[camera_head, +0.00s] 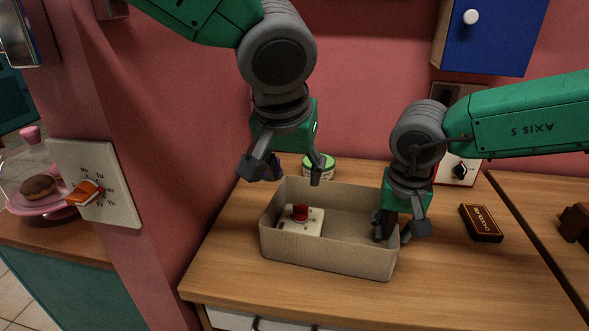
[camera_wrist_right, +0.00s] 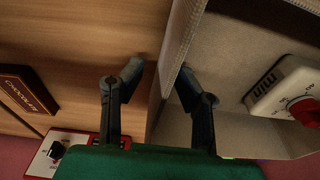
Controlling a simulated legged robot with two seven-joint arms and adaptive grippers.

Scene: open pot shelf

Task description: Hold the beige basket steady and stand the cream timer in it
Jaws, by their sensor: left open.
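The beige basket (camera_head: 330,258) stands on the wooden counter. The cream timer (camera_head: 310,226) is inside it, toward the left end, with its red knob on the upper side. Its dial and "MIN" marking show in the right wrist view (camera_wrist_right: 274,86). My left gripper (camera_head: 279,172) is open and empty, above the basket's back left corner and apart from the timer. My right gripper (camera_head: 401,232) straddles the basket's right wall.
A jar with a green lid (camera_head: 319,166) stands behind the basket. A dark chocolate box (camera_head: 481,223) lies to its right. A red-and-white switch panel (camera_head: 460,170) is at the back wall. Counter in front is clear.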

